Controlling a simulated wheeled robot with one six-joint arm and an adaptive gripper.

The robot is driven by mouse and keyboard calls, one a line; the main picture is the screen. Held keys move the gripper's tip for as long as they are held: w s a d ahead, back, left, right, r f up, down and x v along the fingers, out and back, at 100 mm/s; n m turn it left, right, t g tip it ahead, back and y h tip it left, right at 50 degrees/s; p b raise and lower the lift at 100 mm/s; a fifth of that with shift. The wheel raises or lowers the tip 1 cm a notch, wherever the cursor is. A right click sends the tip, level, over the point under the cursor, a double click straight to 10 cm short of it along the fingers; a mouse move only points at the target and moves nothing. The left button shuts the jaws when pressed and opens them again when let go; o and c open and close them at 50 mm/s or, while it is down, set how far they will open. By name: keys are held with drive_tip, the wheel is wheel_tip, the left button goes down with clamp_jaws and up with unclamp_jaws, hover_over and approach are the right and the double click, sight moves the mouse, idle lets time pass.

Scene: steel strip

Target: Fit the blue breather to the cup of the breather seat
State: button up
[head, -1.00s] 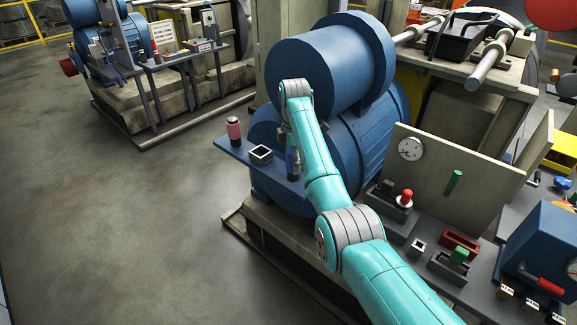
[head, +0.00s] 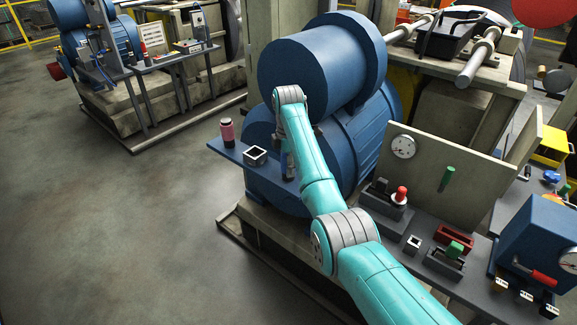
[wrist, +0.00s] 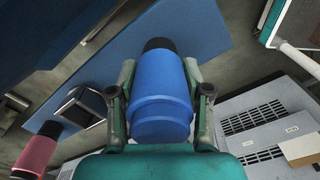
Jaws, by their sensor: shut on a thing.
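My gripper (wrist: 160,66) is shut on the blue breather (wrist: 162,95), with a finger on each side of its body. The breather has a black end (wrist: 158,44) pointing away from the wrist camera, over the blue shelf. In the head view my gripper (head: 288,165) is above the shelf, right of the square cup, and my arm hides the breather. The square, open-topped cup (head: 255,156) stands on the shelf, light-rimmed and dark inside. It also shows in the wrist view (wrist: 76,108), left of the breather and apart from it.
The blue shelf (head: 231,148) juts from large blue drums (head: 312,72). A bench (head: 470,283) with a gauge panel and small fixtures lies right of my arm. Floor at left is clear.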

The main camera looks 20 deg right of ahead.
drive_tip(key=shift+r, duration=2)
